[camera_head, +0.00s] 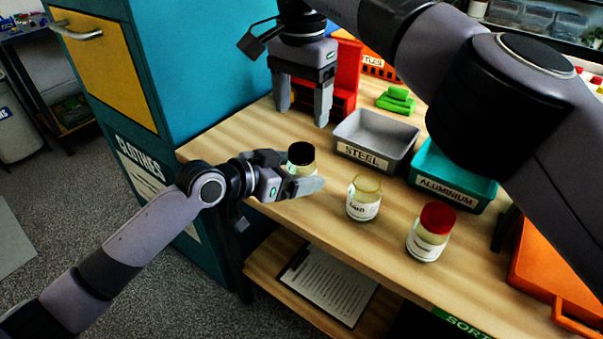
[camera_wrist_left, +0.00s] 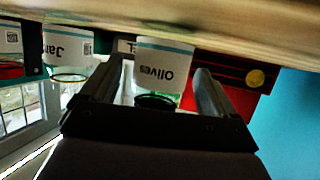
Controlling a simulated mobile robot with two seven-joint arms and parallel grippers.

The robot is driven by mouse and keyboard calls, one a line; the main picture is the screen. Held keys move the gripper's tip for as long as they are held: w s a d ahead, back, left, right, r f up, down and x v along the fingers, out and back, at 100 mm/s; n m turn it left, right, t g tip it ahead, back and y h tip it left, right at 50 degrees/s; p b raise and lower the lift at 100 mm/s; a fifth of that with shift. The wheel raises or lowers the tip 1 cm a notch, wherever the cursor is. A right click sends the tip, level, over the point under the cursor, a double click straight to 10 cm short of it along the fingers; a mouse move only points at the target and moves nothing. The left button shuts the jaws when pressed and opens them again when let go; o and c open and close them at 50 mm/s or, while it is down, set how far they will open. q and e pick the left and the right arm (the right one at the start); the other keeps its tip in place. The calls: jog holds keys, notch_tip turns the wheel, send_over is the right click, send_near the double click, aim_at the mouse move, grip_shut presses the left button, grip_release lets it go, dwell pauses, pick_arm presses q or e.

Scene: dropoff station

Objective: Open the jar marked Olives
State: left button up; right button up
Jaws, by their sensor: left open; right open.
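The jar marked Olives (camera_wrist_left: 163,65) stands between the fingers of my left gripper (camera_wrist_left: 158,80) in the left wrist view, which sees the scene upside down. In the head view the jar's black lid (camera_head: 301,154) is on top and the jar stands upright on the wooden table (camera_head: 240,145). My left gripper (camera_head: 303,172) is open, with one finger on either side of the jar; finger contact cannot be told. My right gripper (camera_head: 302,114) is open and empty, pointing down, above and behind the Olives jar.
A lidless jar (camera_head: 364,208) and a red-lidded jar (camera_head: 429,247) stand to the right. Behind are a grey STEEL bin (camera_head: 362,155), a teal ALUMINIUM bin (camera_head: 446,185) and a red bin (camera_head: 347,75). An orange case (camera_head: 550,262) sits far right. A teal cabinet (camera_head: 205,60) borders the left.

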pick_arm(q)
jog(key=shift+w+d+f, duration=0.2)
jog(key=shift+w+d, duration=0.15)
jog(key=shift+d, duration=0.1)
